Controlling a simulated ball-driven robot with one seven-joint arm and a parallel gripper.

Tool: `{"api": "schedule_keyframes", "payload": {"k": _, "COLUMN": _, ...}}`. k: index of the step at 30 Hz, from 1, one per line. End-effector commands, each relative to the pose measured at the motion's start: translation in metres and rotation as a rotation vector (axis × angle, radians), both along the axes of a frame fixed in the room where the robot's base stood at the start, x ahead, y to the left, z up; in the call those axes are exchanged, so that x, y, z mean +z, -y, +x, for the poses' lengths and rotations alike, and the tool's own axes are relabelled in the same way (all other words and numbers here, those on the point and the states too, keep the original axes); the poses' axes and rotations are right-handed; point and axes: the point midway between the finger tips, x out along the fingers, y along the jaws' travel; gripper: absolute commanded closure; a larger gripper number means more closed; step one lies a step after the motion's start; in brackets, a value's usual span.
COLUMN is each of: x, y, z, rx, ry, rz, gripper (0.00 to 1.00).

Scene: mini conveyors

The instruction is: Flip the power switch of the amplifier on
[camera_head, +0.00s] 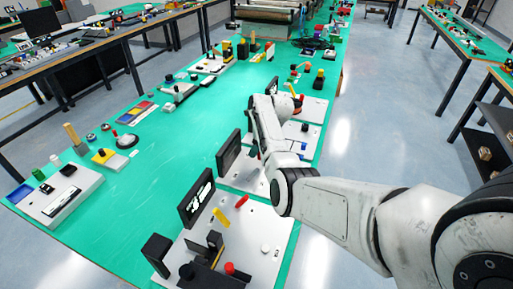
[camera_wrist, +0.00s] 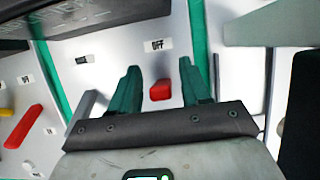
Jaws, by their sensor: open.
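In the wrist view a small red switch (camera_wrist: 160,91) sits on a white panel, with an "OFF" label (camera_wrist: 157,45) beyond it. My gripper (camera_wrist: 159,68) is open, with its green fingers on either side of the red switch. Nothing is held, and I cannot tell whether a finger touches the switch. No amplifier name is readable. In the head view my arm reaches over the white board (camera_head: 232,179) behind a black screen (camera_head: 229,153); my arm hides the fingertips and the switch there.
A nearer board (camera_head: 255,252) holds a red handle (camera_head: 241,200), a yellow handle (camera_head: 221,216) and a black display (camera_head: 196,196). In the wrist view a red lever (camera_wrist: 24,126) lies to the left. Other boards stand farther along the green table (camera_head: 150,190); its left middle is mostly clear.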

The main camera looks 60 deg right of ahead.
Motion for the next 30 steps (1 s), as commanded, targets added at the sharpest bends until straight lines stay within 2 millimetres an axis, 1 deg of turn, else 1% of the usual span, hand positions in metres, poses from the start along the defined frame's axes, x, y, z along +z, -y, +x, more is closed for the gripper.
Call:
{"api": "schedule_keyframes", "payload": {"k": 2, "x": 0.0002, "y": 0.0, "z": 0.0, "rx": 0.0, "ry": 0.0, "rz": 0.0, "gripper": 0.53}}
{"api": "schedule_keyframes", "payload": {"k": 3, "x": 0.0002, "y": 0.0, "z": 0.0, "rx": 0.0, "ry": 0.0, "rz": 0.0, "gripper": 0.55}}
{"api": "schedule_keyframes", "payload": {"k": 17, "x": 0.0003, "y": -0.0002, "z": -0.0001, "rx": 0.0, "ry": 0.0, "rz": 0.0, "gripper": 0.99}}
{"api": "schedule_keyframes", "payload": {"k": 30, "x": 0.0005, "y": -0.0004, "z": -0.0004, "rx": 0.0, "ry": 0.003, "rz": 0.001, "gripper": 1.0}}
